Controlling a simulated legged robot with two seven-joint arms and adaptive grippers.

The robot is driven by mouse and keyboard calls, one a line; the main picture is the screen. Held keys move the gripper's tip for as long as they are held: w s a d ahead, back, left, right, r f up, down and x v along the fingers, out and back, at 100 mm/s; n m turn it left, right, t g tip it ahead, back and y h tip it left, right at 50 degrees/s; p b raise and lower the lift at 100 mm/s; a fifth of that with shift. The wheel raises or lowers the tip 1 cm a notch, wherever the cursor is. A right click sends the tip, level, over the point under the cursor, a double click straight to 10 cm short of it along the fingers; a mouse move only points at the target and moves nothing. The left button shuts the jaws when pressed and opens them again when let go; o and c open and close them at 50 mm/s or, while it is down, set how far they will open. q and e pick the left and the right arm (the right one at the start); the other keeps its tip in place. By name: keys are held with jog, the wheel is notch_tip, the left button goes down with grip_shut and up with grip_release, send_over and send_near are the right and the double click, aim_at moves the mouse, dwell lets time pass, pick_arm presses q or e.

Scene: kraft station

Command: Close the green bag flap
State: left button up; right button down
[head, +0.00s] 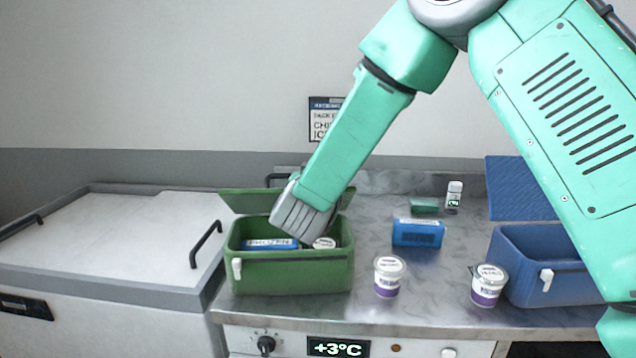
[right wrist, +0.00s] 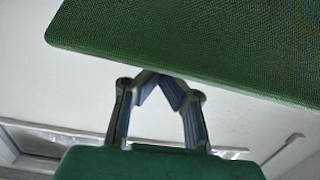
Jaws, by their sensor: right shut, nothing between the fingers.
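The green bag (head: 292,276) stands on the counter in the head view. Its flap (head: 247,202) is open and leans up and back behind the opening. A blue pack (head: 270,244) and a white-lidded tub (head: 324,243) are inside. My right arm reaches in from the right, its grey wrist over the bag in front of the flap. In the right wrist view, my right gripper (right wrist: 160,80) is shut and empty, its fingertips close against the edge of the green flap (right wrist: 200,45); I cannot tell if they touch. The fingers are mostly hidden in the head view. My left gripper is not in view.
A blue bag (head: 535,278) with its flap (head: 514,188) up stands at the right. Two tubs, (head: 389,277) and (head: 488,286), a blue pack (head: 418,233), a green box (head: 424,205) and a white bottle (head: 454,195) are on the counter. A metal lid (head: 120,235) lies left.

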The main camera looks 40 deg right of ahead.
aim_at(291, 252)
pick_arm(q)
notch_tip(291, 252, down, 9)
jog(key=b, duration=0.7)
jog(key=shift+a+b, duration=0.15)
jog(key=shift+b, duration=0.2)
pick_arm(e)
jog(key=shift+s+a+f+t+h, duration=0.35)
jog(key=shift+s+a+f, duration=0.4)
jog(key=shift+f, duration=0.75)
jog(key=shift+s+a+f+t+h, duration=0.35)
jog(key=shift+s+a+f, duration=0.4)
jog(key=shift+f, duration=0.7)
jog(key=shift+s+a+f+t+h, duration=0.2)
jog(key=shift+s+a+f+t, duration=0.4)
jog(key=shift+f, duration=0.9)
jog(key=shift+s, duration=0.25)
jog(key=shift+r, duration=0.1)
